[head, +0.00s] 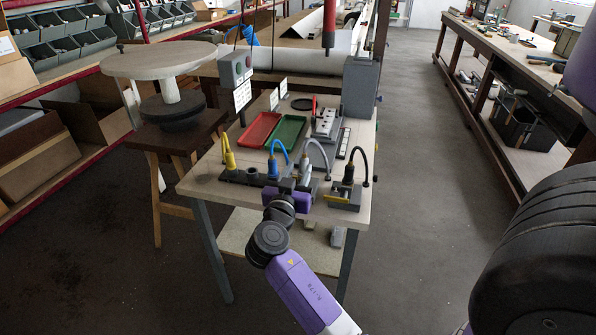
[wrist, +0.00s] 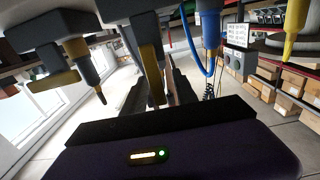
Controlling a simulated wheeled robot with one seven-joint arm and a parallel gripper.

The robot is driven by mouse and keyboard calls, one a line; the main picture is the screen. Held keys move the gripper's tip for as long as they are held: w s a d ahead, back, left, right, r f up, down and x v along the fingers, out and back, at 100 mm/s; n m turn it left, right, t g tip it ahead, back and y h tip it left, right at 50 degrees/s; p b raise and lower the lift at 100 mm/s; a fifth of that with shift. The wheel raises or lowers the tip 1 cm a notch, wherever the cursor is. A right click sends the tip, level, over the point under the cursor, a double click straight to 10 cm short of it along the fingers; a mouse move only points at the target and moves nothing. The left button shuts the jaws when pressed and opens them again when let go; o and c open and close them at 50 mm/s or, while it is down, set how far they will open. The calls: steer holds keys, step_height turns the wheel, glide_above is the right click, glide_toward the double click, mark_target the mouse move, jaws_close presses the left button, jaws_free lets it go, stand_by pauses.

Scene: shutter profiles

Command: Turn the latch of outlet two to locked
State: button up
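A dark outlet rail (head: 243,178) runs along the bench's front edge. On it are a yellow hose plug (head: 229,158), a blue one (head: 273,165) and a grey one (head: 305,170). A separate block (head: 343,203) to the right carries a black hose plug and a yellow lever (head: 338,197). Outlet numbers are not readable. My gripper (head: 292,186) is at the rail's front, near the blue and grey plugs; its fingertips are hidden there. In the upside-down wrist view, a yellow latch lever (wrist: 156,88) shows between my dark fingers (wrist: 158,92). Contact with it is unclear.
Red (head: 259,130) and green (head: 286,132) trays lie behind the rail. A grey control box (head: 236,68) stands at the bench's back left. Hoses arch above the rail close to my gripper. A round-topped stand (head: 160,60) is at left. The floor aisle at right is clear.

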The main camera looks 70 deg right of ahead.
steer(key=shift+c, duration=0.4)
jaws_close()
steer(key=shift+w, duration=0.1)
steer(key=w+f+n, duration=0.1)
steer(key=n, duration=0.3)
steer(key=w+f+n, duration=0.1)
steer(key=w+n, duration=0.1)
steer(key=n, duration=0.3)
steer(key=w+f+n, duration=0.1)
steer(key=n, duration=0.3)
steer(key=shift+w+a+n, duration=0.15)
steer(key=shift+a+n, duration=0.05)
steer(key=shift+n, duration=0.2)
steer(key=shift+w+f+n+p, duration=0.1)
steer(key=shift+f+n+p, duration=0.35)
steer(key=shift+n, duration=0.6)
steer(key=shift+w+f+n+p, duration=0.1)
steer(key=shift+f+n+p, duration=0.3)
steer(key=shift+n, duration=0.65)
steer(key=shift+f, duration=0.1)
